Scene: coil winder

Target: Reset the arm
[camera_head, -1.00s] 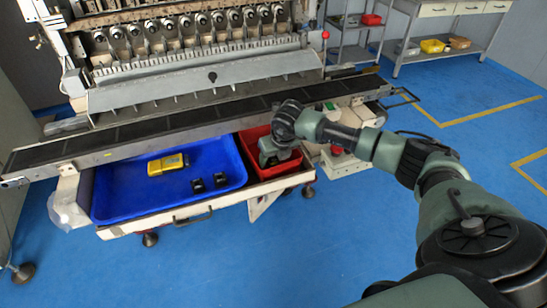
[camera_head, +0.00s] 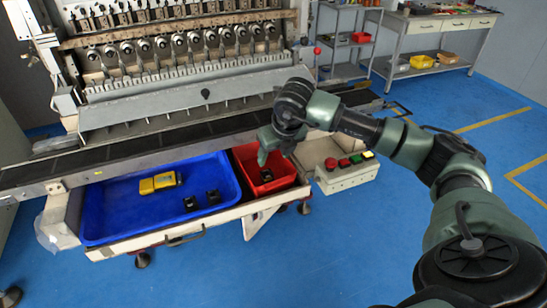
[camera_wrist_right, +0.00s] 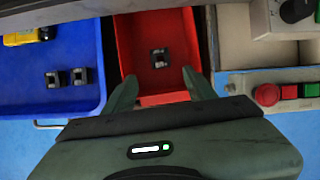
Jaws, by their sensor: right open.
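My right arm comes in from the right in the head view. Its green gripper (camera_head: 275,158) hangs above the red bin, fingers pointing down. In the right wrist view the gripper (camera_wrist_right: 160,90) has its two fingers wide apart with nothing between them. A small black part (camera_wrist_right: 159,58) lies on the floor of the red bin (camera_wrist_right: 127,45), beyond the fingertips. The black part (camera_head: 266,175) and the red bin (camera_head: 300,177) also show in the head view. My left gripper is not in view.
The blue tray (camera_head: 120,210) beside the bin holds a yellow device (camera_head: 160,183) and two black parts (camera_head: 201,200). A control box (camera_head: 345,178) with coloured buttons stands right of the bin. The coil winder (camera_head: 190,60) and its rail (camera_head: 130,150) are behind. Floor in front is clear.

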